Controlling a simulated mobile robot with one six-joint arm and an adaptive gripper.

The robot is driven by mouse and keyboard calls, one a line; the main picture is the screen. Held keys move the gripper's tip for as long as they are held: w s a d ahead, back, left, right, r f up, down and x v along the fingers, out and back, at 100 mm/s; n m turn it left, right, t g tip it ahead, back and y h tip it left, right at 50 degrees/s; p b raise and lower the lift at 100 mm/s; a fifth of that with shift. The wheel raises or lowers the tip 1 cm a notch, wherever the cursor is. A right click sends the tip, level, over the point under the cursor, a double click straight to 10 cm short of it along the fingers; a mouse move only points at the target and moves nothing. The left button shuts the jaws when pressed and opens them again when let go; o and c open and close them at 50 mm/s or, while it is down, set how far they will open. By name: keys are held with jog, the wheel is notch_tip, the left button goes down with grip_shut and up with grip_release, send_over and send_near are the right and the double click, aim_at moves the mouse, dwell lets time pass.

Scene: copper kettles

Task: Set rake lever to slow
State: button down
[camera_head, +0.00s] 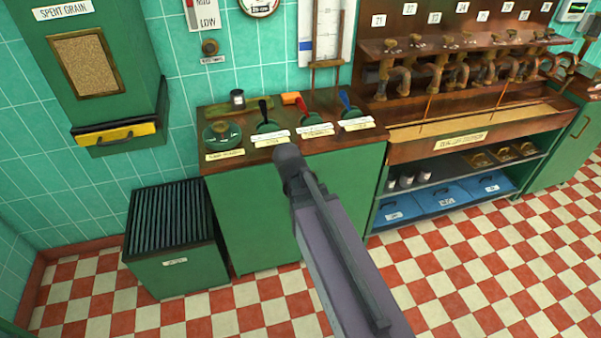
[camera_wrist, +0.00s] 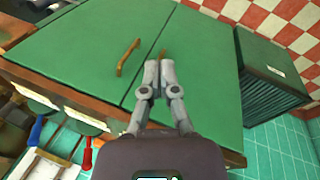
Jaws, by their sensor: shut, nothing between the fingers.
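In the head view a wooden-topped green counter (camera_head: 330,140) carries several levers on round green bases with cream labels. One lever has a black handle (camera_head: 264,110), one a red-orange handle (camera_head: 300,104) and one a blue handle (camera_head: 344,98). The label writing is too small to tell which is the rake lever. In the wrist view the blue handle (camera_wrist: 36,131) and the red handle (camera_wrist: 88,154) show at lower left. My gripper (camera_wrist: 159,64) is shut and empty, in front of the green cabinet doors, apart from the levers. My arm hides its fingers in the head view.
A green slatted bin (camera_head: 172,235) stands left of the counter. A tap bench (camera_head: 470,125) with a row of pipes adjoins on the right. The checkered floor (camera_head: 500,260) in front is clear.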

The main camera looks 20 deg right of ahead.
jog(key=s+a+m+g+y, duration=0.1)
jog(key=s+a+m+y, duration=0.1)
jog(key=s, duration=0.4)
jog(key=shift+a+f+m+g+y, duration=0.25)
jog(key=shift+f+m+y, duration=0.2)
jog(key=shift+m, duration=0.45)
jog(key=shift+s, duration=0.1)
